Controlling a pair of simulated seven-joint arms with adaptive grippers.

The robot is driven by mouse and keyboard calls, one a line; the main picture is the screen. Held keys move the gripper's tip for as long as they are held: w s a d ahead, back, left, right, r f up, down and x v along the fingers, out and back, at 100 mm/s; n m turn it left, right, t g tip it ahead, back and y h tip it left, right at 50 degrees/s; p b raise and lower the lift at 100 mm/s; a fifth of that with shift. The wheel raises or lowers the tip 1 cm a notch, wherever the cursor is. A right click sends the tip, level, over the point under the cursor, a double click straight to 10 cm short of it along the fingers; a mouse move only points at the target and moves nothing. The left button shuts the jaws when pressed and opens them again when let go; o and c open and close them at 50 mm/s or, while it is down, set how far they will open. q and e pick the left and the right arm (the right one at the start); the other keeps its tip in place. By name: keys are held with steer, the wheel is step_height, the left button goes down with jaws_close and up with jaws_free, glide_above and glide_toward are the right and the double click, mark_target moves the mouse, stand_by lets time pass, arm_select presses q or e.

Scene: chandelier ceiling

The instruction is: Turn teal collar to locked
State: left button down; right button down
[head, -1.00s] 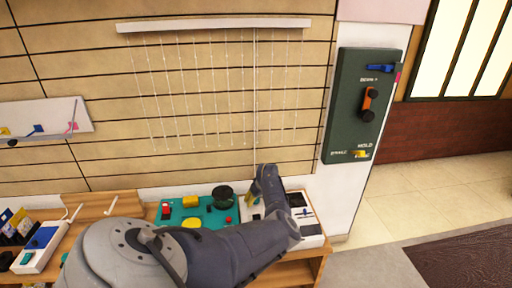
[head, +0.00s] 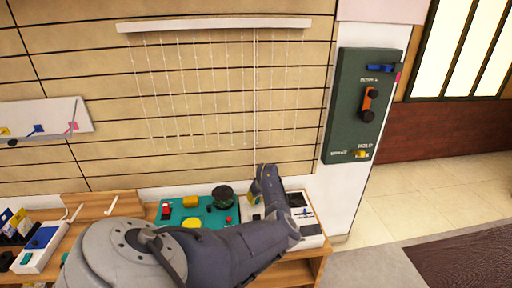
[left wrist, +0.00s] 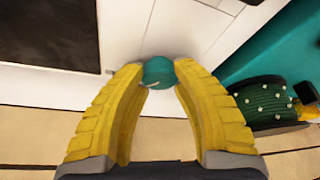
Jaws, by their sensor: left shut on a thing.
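The teal collar (left wrist: 158,72) is a round teal piece with a small pale mark, on a white panel (left wrist: 150,30) in the left wrist view. My left gripper (left wrist: 158,78) has its yellow fingers on either side of the collar and is shut on it. In the head view my left gripper (head: 256,200) is low over the white panel at the right of the bench, and my arm hides the collar there. The lock markings cannot be read. My right gripper is not in view.
A teal panel (head: 178,212) with a dark round knob (head: 223,196) and yellow and red parts stands left of my gripper. A dark green wall box (head: 350,125) with switches hangs at the right. White strings (head: 215,90) hang above the bench.

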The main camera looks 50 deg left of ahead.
arm_select(q)
steer(key=shift+s+f+m, duration=0.1)
steer(key=shift+m, duration=0.2)
steer(key=m+t, duration=0.1)
steer(key=m, duration=0.1)
steer(key=m+t+h, duration=0.1)
steer(key=m, duration=0.2)
steer(key=shift+s, duration=0.15)
steer(key=shift+f+m+t+h, duration=0.1)
steer(key=shift+m+t+h, duration=0.4)
steer(key=shift+m, duration=1.3)
steer(key=shift+d, duration=0.1)
steer(key=c, duration=0.9)
jaws_free()
steer(key=shift+r, duration=0.6)
steer(key=v, duration=1.1)
steer(key=shift+s, duration=0.2)
